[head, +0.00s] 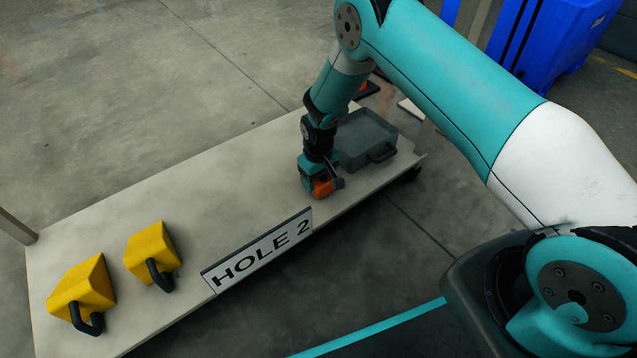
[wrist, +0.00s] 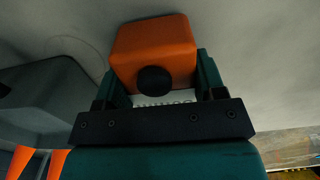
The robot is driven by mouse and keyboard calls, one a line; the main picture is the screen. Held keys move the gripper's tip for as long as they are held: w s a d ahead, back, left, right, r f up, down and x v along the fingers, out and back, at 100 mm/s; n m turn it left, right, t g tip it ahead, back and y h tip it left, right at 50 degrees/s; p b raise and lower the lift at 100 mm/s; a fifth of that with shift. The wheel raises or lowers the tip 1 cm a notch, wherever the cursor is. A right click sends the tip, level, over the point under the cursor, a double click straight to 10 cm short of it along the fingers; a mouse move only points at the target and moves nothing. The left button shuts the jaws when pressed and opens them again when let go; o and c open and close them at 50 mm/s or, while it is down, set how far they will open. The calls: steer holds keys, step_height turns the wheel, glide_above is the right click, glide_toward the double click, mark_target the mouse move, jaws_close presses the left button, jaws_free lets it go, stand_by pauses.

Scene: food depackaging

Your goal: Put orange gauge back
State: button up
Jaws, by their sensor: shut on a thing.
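The orange gauge (head: 322,188) is a small block held between the fingers of my gripper (head: 318,182). In the wrist view the orange gauge (wrist: 153,45) has a dark round knob on the side facing the camera. The two teal fingers of my gripper (wrist: 155,75) press on its left and right sides. In the head view my gripper points down at the right part of the table (head: 230,180), close to its front edge. I cannot tell whether the gauge touches the table top.
A grey block with a dark handle (head: 365,140) stands just right of my gripper. Two yellow blocks with black handles, one (head: 152,255) nearer the middle and one (head: 82,290) at the left end, stand on the table. A "HOLE 2" sign (head: 258,250) runs along the front edge. The table's middle is clear.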

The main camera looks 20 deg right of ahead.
steer(key=shift+f, duration=0.1)
steer(key=shift+f, duration=0.15)
steer(key=o, duration=1.2)
